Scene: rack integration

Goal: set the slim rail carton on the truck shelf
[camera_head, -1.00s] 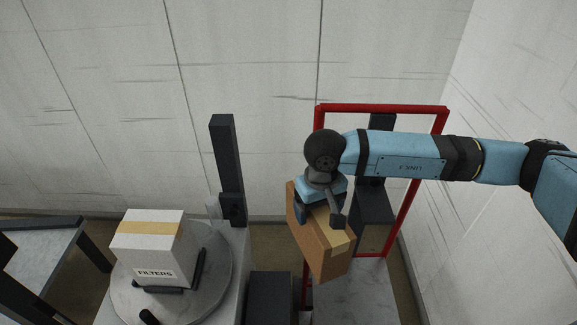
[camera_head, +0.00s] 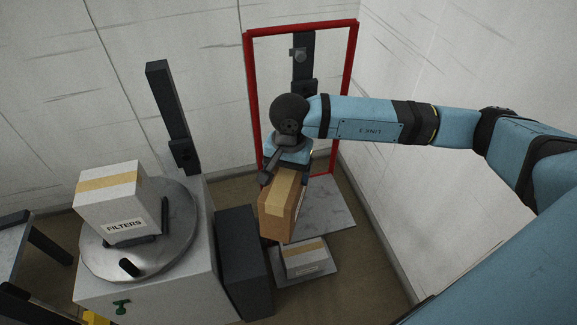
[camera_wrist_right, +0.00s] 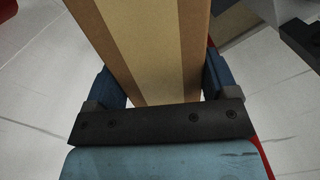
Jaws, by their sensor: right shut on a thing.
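The slim rail carton (camera_head: 276,210) is brown with a pale tape strip along its top. My right gripper (camera_head: 291,165) is shut on it and holds it in the air in front of the red-framed truck (camera_head: 251,100). In the right wrist view the carton (camera_wrist_right: 150,45) sits between both fingers (camera_wrist_right: 160,88). A grey marbled shelf (camera_head: 335,212) of the truck shows behind and right of the carton, which hides part of it. The carton looks apart from the shelf, but the gap is hard to judge. My left gripper is not in view.
Another carton (camera_head: 305,256) lies on a low grey plate (camera_head: 290,281) in front of the shelf. A box marked FILTERS (camera_head: 112,205) stands on a round turntable (camera_head: 182,240) at left. A dark block (camera_head: 243,262) stands between. The shelf's visible right part is bare.

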